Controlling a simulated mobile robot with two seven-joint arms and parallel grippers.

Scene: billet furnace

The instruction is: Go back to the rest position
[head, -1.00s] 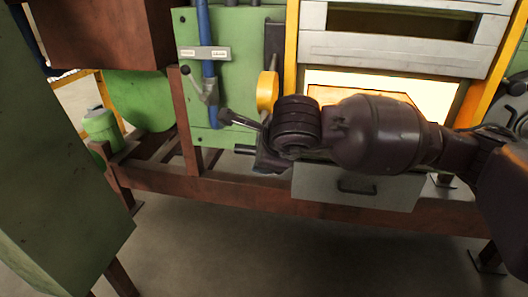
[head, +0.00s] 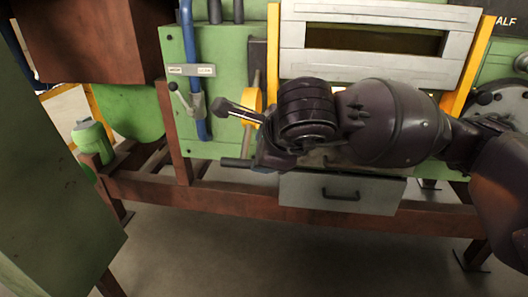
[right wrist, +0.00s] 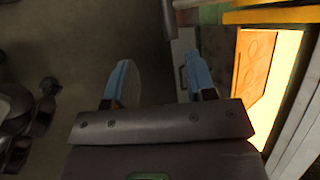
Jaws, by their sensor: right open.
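My right gripper (right wrist: 155,83) shows in the right wrist view with its two blue-tipped fingers apart and nothing between them. Below the fingers are dark floor and a grey panel edge. In the head view my right arm reaches in from the right, its wrist in front of the furnace (head: 365,12). The arm hides most of the glowing furnace opening, and the fingers cannot be made out clearly there. The bright opening (right wrist: 286,80) lies to the right of the fingers in the right wrist view. My left gripper is not in view.
A blue pipe (head: 187,35) stands left of the wrist. A green cabinet (head: 50,190) is at the near left. The floor (head: 230,255) in front is clear.

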